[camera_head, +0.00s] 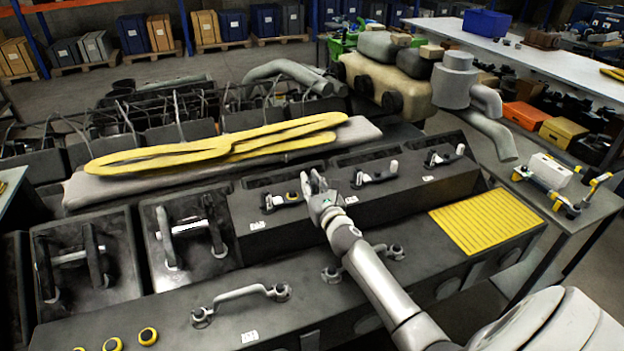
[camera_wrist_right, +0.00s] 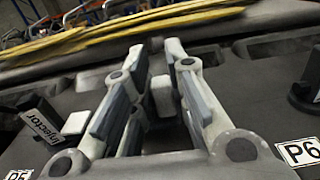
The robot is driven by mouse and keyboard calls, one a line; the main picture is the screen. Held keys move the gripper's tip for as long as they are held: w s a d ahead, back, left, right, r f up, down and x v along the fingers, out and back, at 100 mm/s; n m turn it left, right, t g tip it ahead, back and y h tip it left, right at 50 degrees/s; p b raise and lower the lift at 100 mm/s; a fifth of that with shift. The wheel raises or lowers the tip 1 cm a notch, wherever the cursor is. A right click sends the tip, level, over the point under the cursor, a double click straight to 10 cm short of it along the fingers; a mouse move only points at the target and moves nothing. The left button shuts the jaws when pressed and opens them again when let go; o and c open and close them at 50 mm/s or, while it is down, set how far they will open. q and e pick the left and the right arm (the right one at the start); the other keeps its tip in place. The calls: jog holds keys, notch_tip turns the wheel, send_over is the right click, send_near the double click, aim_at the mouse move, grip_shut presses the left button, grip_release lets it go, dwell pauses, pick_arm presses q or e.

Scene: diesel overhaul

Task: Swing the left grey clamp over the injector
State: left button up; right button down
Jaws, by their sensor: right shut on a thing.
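My right gripper (camera_head: 318,187) is over the dark engine top, just right of the leftmost black injector (camera_head: 282,201). In the wrist view its fingers (camera_wrist_right: 160,80) stand around a small pale grey piece (camera_wrist_right: 161,96), which appears to be part of the left grey clamp. The gripper is shut on it, and the fingers hide most of it. The black injector, lettered "Injector" (camera_wrist_right: 42,127), lies left of the fingers, with a pale block (camera_wrist_right: 76,122) between it and them. My left gripper is not in view.
More injector stations (camera_head: 374,177) and (camera_head: 445,156) run to the right. Labels P5 (camera_head: 258,225) and P6 (camera_head: 351,200) mark the block. Yellow gaskets (camera_head: 215,148) lie behind on a grey cover. A yellow ribbed mat (camera_head: 485,221) lies right, and a handle (camera_head: 240,295) stands in front.

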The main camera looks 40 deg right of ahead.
dwell(0.5)
jog(key=c, duration=1.4)
grip_release()
jog(key=shift+w, duration=0.2)
jog(key=shift+s, duration=0.2)
jog(key=shift+v, duration=5.85)
jog(key=shift+d+y, duration=0.1)
jog(key=shift+y, duration=0.2)
